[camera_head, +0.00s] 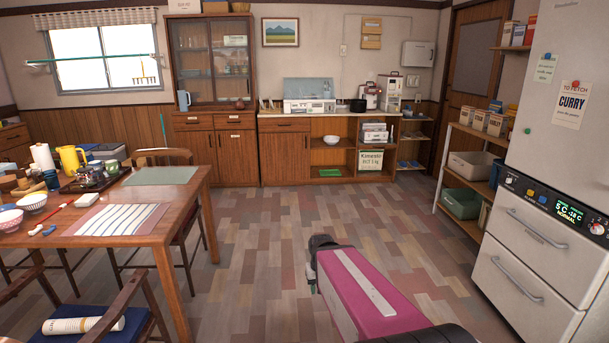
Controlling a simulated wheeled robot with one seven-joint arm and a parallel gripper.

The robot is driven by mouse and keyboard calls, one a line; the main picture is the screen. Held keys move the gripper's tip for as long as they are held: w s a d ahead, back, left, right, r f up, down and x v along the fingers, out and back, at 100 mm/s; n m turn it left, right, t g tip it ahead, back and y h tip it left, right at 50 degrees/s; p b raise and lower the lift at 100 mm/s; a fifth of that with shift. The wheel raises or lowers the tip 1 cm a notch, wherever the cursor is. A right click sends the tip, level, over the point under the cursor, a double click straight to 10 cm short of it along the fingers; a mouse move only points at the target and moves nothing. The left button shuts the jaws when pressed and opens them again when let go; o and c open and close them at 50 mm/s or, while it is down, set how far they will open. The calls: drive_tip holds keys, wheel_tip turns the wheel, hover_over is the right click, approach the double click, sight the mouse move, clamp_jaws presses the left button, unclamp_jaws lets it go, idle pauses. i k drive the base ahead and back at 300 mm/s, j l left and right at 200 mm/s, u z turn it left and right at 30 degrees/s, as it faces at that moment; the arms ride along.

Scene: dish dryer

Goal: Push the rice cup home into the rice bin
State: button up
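At the far wall, a tall white box-shaped unit (391,92) stands at the right end of the counter, beside a red-and-white appliance (370,96). It may be the rice bin, but it is too small to be sure. I cannot make out a rice cup or how far in it sits. A pale bag with printed lettering (370,164), perhaps rice, stands on the low shelf under the counter. My pink arm reaches into the bottom middle of the view.
A wooden dining table (200,190) with dishes and chairs stands at left. A fridge (545,180) stands close at right, with an open shelf (473,143) behind it. The wooden floor (265,225) between them is clear up to the counter (285,117).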

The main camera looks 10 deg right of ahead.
sight(391, 108)
drive_tip(key=i+l+z, duration=0.35)
drive_tip(key=i, duration=0.15)
drive_tip(key=i+l+z, duration=0.15)
drive_tip(key=i+z, duration=0.15)
drive_tip(key=i, duration=0.25)
drive_tip(key=i+l+z, duration=0.1)
drive_tip(key=i+z, duration=0.25)
drive_tip(key=i, duration=2.15)
drive_tip(key=i+u, duration=0.1)
drive_tip(key=i, duration=0.45)
drive_tip(key=i+l, duration=0.1)
drive_tip(key=i, duration=0.5)
drive_tip(key=i+l+u, duration=0.15)
drive_tip(key=i, duration=0.4)
drive_tip(key=i+u, duration=0.1)
drive_tip(key=i, duration=0.45)
